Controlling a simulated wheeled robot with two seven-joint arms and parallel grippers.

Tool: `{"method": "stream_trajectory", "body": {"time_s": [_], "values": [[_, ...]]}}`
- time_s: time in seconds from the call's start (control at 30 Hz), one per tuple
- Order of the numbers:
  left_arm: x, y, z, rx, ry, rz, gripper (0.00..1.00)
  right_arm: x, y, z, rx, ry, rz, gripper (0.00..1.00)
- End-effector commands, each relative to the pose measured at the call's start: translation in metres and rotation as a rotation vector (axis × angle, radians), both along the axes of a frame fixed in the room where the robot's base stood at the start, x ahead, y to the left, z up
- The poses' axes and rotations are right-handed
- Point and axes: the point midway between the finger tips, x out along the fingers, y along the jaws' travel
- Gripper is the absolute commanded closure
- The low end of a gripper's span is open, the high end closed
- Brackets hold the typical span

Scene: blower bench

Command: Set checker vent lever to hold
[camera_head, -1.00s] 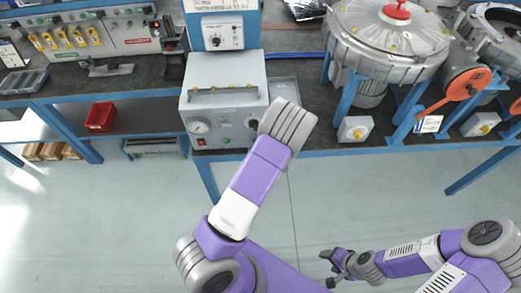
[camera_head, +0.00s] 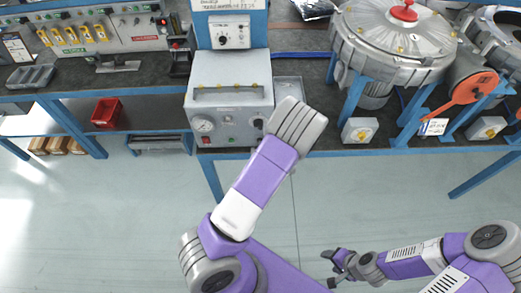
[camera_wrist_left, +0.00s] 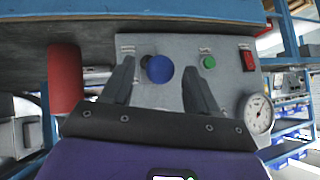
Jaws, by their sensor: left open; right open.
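The checker (camera_head: 228,82) is a grey box at the bench's front edge, with a gauge, a red switch and a green button on its front. In the left wrist view its panel (camera_wrist_left: 222,88) looks upside down, and a round blue knob (camera_wrist_left: 159,69) sits on it. I cannot tell the vent lever's setting. My left gripper (camera_wrist_left: 159,78) is open, its fingers on either side of the blue knob in the picture; contact is unclear. In the head view it is hidden behind my arm. My right gripper (camera_head: 337,268) is open and empty, low over the floor.
A red cylinder (camera_wrist_left: 65,78) is close to the left gripper's side in the left wrist view. A big grey blower (camera_head: 392,50) stands on the bench to the right of the checker. A red bin (camera_head: 106,112) sits on the lower shelf at left.

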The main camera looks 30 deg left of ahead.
Motion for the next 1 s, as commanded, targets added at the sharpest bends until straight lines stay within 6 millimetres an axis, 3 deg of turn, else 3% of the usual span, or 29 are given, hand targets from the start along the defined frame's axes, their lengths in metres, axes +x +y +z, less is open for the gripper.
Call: {"method": "stream_trajectory", "body": {"time_s": [0.1,0.33,0.9,1.0], "values": [[-0.008,-0.014,0.017,-0.001,-0.001,-0.003,0.41,0.000,0.000,0.007,0.000,0.000,0.000,0.41],[-0.019,-0.028,0.033,0.001,0.000,-0.001,0.41,0.000,0.000,0.012,0.000,0.000,0.000,0.41],[-0.020,-0.030,0.034,0.000,0.001,0.000,0.41,0.000,0.000,0.012,0.000,0.000,0.000,0.41],[-0.025,-0.032,0.022,-0.024,0.025,-0.014,0.41,0.000,0.000,0.010,0.000,0.000,0.000,0.41]]}}
